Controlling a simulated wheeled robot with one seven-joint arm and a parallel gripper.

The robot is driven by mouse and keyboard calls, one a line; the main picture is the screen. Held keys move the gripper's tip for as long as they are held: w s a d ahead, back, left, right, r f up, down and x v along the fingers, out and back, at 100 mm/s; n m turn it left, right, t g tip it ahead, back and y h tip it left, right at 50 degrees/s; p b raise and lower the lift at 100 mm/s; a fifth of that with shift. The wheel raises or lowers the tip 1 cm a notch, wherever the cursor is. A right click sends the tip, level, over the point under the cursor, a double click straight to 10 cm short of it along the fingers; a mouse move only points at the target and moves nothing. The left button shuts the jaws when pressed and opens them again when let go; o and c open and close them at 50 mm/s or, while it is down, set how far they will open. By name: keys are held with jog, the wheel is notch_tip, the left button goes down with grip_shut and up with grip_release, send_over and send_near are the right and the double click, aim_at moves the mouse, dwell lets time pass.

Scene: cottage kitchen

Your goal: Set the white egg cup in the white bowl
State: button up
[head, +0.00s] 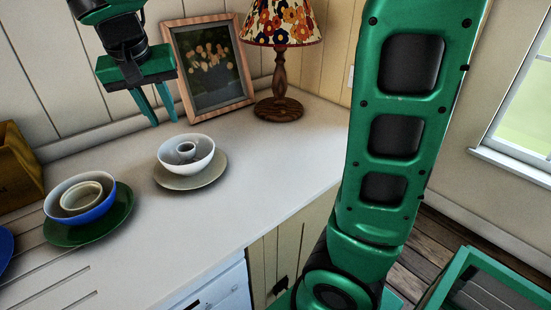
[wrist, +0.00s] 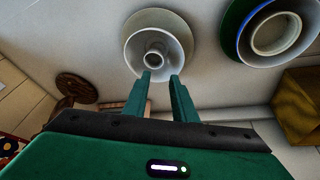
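The white egg cup (head: 186,149) stands inside the white bowl (head: 208,160). The bowl stands on a beige plate (head: 206,181) on the counter. In the wrist view the egg cup (wrist: 154,60) shows within the bowl's rim (wrist: 181,38), near the fingertips. My gripper (head: 165,119) is above and behind the bowl in the head view. Its two green fingers point down, apart, with nothing between them. The wrist view also shows the open fingers (wrist: 160,75).
A blue bowl (head: 100,212) holding a cream bowl (head: 82,197) stands on a green plate (head: 118,225) at left. A framed picture (head: 208,68) and a lamp (head: 279,82) stand behind. A wooden box (head: 18,165) is at far left. The counter right of the white bowl is clear.

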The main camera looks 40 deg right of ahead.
jog(key=s+d+f+g, duration=0.1)
jog(key=s+d+f, duration=0.15)
jog(key=d, duration=0.35)
jog(key=s+d+f, duration=0.1)
jog(key=s+d, duration=0.3)
jog(key=d, duration=0.3)
jog(key=s+d+f+y, duration=0.1)
jog(key=s+d+f, duration=0.2)
jog(key=s, duration=0.4)
jog(key=s+d+f+m+g+y, duration=0.1)
jog(key=s+d+f, duration=0.2)
jog(key=s, duration=0.4)
jog(key=s+d+f+g, duration=0.1)
jog(key=s+d+f, duration=0.2)
jog(key=s, duration=0.4)
jog(key=shift+s+f+m+y, duration=0.3)
jog(key=shift+f+y, duration=0.1)
jog(key=shift+f, duration=0.5)
